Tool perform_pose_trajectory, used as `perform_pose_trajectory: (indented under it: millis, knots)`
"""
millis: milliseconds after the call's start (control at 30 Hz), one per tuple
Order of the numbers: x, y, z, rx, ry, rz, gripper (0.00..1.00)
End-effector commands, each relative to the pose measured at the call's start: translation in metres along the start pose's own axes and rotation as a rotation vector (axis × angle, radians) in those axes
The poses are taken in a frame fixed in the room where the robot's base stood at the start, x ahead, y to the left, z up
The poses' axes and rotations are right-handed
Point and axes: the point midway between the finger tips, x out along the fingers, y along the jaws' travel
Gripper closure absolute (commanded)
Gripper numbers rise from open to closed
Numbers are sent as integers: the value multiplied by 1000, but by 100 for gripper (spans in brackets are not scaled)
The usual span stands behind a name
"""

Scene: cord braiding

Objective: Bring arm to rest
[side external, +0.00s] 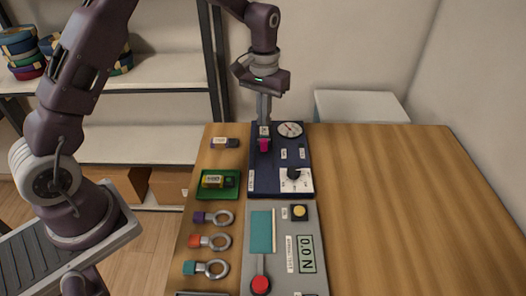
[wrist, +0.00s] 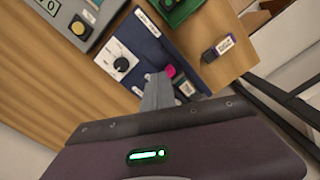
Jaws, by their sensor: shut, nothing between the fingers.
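My gripper (side external: 264,118) is shut and empty, pointing down above the far end of the dark blue panel (side external: 263,183). In the wrist view my gripper (wrist: 163,78) shows its closed fingers close to a magenta piece (wrist: 170,71) on that panel. The magenta piece also shows in the side view (side external: 264,145), just below the fingertips. I cannot tell whether the fingers touch it. The panel carries a round dial gauge (side external: 289,130) and a black knob (side external: 294,173) on a white plate.
A grey panel (side external: 282,222) with a red knob (side external: 261,285), a yellow button (side external: 299,212) and a display reading 0.0 N lies nearer. Left of it are three ringed pieces, purple, orange and teal (side external: 205,268), and a green tray (side external: 205,190). The right table half (side external: 400,210) is clear.

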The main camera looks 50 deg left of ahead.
Motion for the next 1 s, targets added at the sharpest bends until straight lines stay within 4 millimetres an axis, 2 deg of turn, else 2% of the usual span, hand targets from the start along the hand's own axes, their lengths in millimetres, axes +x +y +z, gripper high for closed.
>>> perform_pose_trajectory:
  millis: [67,167,200,267,300,367,400,500,633,700,800,1000]
  knots:
    - [-10,0,3,5,12,4,100]
    - [-58,0,26,29,69,20,100]
    - [-84,0,44,47,102,28,100]
    - [-121,-4,77,76,157,40,100]
    - [-141,-6,101,97,193,47,100]
    - [-164,-12,140,127,249,55,100]
    - [-175,-16,165,148,286,59,100]
    - [-186,-26,224,194,371,66,100]
    - [-179,-37,275,236,450,67,100]
    - [-174,-40,289,249,474,66,100]
    - [-170,-42,298,258,488,65,100]
    - [-170,-43,298,258,488,64,100]
